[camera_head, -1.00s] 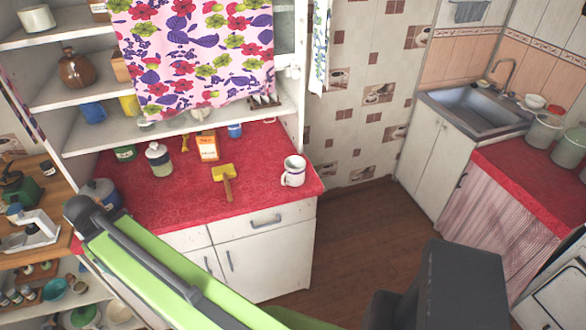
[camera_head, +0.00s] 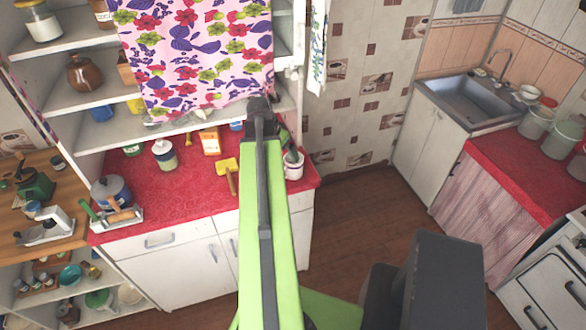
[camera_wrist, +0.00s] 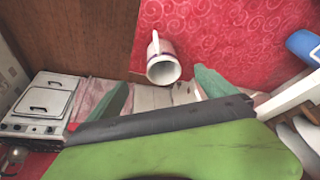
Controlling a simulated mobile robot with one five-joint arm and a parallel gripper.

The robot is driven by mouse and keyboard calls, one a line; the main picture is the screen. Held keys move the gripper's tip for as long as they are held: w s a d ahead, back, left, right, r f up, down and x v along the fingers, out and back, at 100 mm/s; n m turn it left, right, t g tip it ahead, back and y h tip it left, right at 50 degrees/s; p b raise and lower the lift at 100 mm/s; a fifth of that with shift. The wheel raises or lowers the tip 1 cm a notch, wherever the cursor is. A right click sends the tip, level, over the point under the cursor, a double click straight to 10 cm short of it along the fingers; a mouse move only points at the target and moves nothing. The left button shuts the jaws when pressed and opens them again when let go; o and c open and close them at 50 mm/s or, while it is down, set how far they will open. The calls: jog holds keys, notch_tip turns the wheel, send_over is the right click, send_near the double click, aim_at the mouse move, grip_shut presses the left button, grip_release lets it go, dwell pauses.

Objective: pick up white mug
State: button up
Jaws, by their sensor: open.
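The white mug (camera_head: 293,172) stands near the right end of the red counter (camera_head: 190,192); my gripper partly covers it in the head view. In the wrist view the white mug (camera_wrist: 163,68) shows its round opening and its handle, with a dark band near the rim. My gripper (camera_head: 290,155) is just above the mug in the head view. In the wrist view my gripper (camera_wrist: 162,84) is open, with one green finger on either side of the mug's line and nothing held. Whether a finger touches the mug cannot be told.
A yellow brush (camera_head: 228,172) lies left of the mug. A jar (camera_head: 164,155) and an orange box (camera_head: 210,143) stand farther left. A floral cloth (camera_head: 195,50) hangs from the shelves behind. The wrist view shows a blue object (camera_wrist: 302,44) at right.

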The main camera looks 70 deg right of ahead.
aim_at(293, 167)
jog(key=b+x, duration=0.9)
jog(key=x, duration=0.2)
jog(key=shift+w+a+f, duration=0.1)
jog(key=shift+w+a, duration=0.05)
jog(key=b+x, duration=0.5)
jog(key=shift+w+f, duration=0.1)
jog(key=c, duration=1.8)
jog(key=shift+r+p, duration=0.3)
jog(key=shift+p, duration=0.05)
